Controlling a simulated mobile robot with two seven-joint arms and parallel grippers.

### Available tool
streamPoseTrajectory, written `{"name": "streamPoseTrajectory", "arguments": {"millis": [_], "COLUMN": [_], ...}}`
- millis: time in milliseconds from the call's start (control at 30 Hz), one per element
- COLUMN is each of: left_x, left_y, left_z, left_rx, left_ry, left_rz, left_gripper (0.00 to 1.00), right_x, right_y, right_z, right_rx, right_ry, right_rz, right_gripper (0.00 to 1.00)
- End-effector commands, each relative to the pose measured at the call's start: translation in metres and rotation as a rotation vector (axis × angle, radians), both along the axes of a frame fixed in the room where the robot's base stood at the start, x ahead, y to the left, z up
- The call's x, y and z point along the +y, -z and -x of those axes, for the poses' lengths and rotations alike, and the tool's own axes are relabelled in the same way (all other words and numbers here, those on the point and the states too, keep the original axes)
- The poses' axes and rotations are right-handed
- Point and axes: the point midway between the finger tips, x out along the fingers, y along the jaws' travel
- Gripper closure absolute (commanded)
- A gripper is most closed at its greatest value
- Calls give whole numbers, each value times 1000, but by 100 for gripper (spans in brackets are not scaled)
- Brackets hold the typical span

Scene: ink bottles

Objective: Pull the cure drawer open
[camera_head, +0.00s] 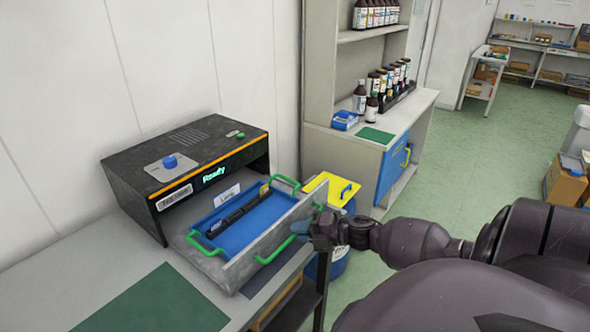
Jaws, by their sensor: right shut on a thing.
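The cure drawer (241,272) stands well out from the black machine (136,192), whose front reads "Ready". A blue tray (236,239) with green end handles lies in the drawer and holds a long dark item (238,212). A green handle (275,254) runs along the drawer's front panel. My right gripper (308,231) is at the upper right part of this handle and shut on it; its fingertips are partly hidden. My left gripper is not in view.
The machine sits on a grey bench with a green mat (150,303) in front. A yellow-lidded blue bin (336,189) stands just beyond the drawer. A shelf unit (348,160) holds several bottles behind.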

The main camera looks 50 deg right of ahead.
Motion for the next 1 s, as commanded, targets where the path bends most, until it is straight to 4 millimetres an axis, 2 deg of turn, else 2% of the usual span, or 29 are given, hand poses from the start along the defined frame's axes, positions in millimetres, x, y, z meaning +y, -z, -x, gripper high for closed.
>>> {"name": "streamPoseTrajectory", "arguments": {"millis": [267, 300, 367, 733, 1000], "left_x": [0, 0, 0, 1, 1], "left_y": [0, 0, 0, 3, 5], "left_z": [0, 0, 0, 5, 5], "left_rx": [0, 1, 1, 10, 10], "left_ry": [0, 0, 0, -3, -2], "left_rz": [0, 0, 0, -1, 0], "left_gripper": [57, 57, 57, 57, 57], "right_x": [1, 1, 1, -2, -20], "right_y": [0, 0, 0, 0, -6], "right_z": [0, 0, 0, 5, 39], "right_rx": [0, 0, 0, 1, 4], "right_ry": [-3, -3, -2, 0, 1], "right_rz": [-1, -1, 0, 0, 0], "right_gripper": [100, 84, 79, 79, 79]}}
